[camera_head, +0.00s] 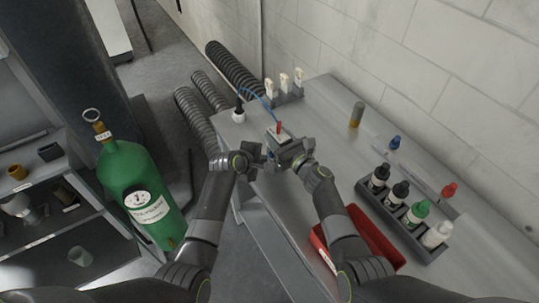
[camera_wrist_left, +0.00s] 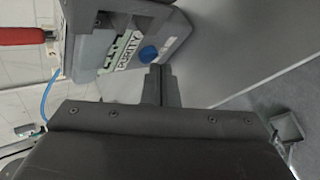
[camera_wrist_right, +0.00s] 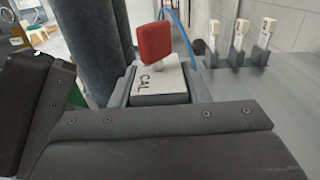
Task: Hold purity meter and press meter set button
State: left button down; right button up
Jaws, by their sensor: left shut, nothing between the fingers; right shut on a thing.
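The purity meter (camera_head: 289,148) is a small grey box with a red lever on top, above the near left part of the bench. My right gripper (camera_head: 293,160) is shut on it. In the right wrist view its white top (camera_wrist_right: 160,84) reads CAL, below the red lever (camera_wrist_right: 155,42). In the left wrist view the meter's face (camera_wrist_left: 118,50) reads PURITY, with a round blue button (camera_wrist_left: 148,54). My left gripper (camera_wrist_left: 160,72) is shut and empty, its tips right by the button. I cannot tell whether they touch it. The left gripper also shows in the head view (camera_head: 263,158).
A blue cable (camera_head: 257,98) runs from the meter to a white-based plug (camera_head: 238,115). A rack of bottles (camera_head: 404,220) and a red tray (camera_head: 370,240) are at right. A green gas cylinder (camera_head: 135,190) stands left.

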pick_arm(q)
jog(key=shift+w+d, duration=0.35)
jog(key=shift+d, duration=0.1)
dwell(0.7)
dwell(0.4)
jog(key=shift+s+a, duration=0.6)
jog(key=shift+a, duration=0.2)
jog(key=shift+s+a, duration=0.75)
jog(key=shift+a, duration=0.3)
jog(key=shift+s+a, duration=0.75)
jog(key=shift+a, duration=0.3)
pick_arm(e)
jog(key=o, duration=1.3)
